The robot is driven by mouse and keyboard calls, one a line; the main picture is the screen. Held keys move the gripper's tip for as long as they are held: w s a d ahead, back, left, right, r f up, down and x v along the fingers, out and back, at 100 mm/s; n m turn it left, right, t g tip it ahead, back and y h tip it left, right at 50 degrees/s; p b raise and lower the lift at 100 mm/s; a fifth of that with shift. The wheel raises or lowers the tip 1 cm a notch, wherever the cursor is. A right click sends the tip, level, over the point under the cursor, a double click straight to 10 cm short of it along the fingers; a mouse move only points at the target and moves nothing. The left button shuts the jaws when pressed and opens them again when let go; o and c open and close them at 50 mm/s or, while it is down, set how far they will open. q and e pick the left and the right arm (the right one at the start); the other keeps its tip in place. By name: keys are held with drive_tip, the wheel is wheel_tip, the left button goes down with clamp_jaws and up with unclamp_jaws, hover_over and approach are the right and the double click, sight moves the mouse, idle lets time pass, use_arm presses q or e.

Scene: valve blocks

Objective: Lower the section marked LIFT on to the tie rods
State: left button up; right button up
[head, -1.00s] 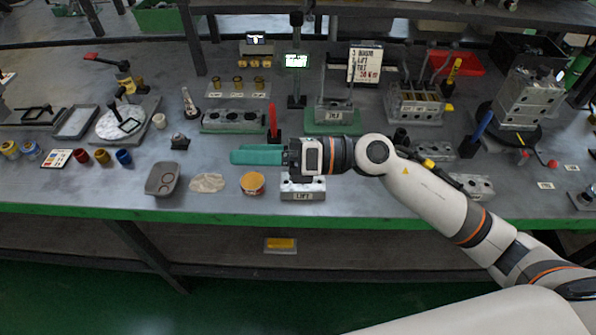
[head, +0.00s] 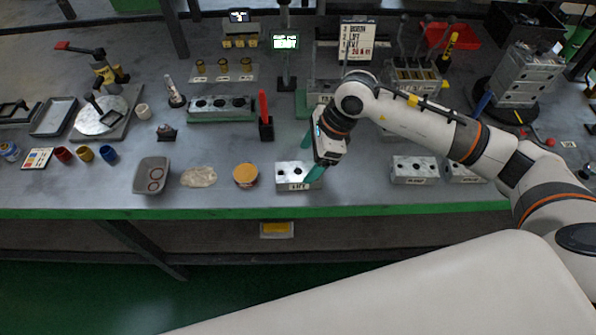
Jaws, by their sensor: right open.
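The LIFT section (head: 290,184), a pale metal block with dark holes on top and a LIFT label on its front, sits on the bench near the front edge. My right gripper (head: 310,155) is open, with its two teal fingers spread apart. Its nearer finger overlaps the block's right end in the picture; I cannot tell whether they touch. The gripper holds nothing that I can see. At the back middle, a metal block stands on a green base (head: 301,104); my right arm hides much of it, and the tie rods there cannot be made out clearly. My left gripper is out of view.
A red-handled upright tool (head: 265,112) stands behind the LIFT section. An orange-lidded tin (head: 246,175) and a grey tray (head: 152,176) lie to its left. Another labelled block (head: 414,171) is to its right. A lit screen (head: 285,42) stands behind.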

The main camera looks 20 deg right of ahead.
sight(298, 171)
drive_tip(key=x, duration=0.2)
drive_tip(key=a+p+x, duration=0.1)
drive_tip(key=x, duration=0.2)
drive_tip(key=shift+s+r, duration=0.1)
drive_tip(key=shift+s, duration=0.1)
drive_tip(key=shift+w, duration=0.1)
drive_tip(key=c, duration=1.4)
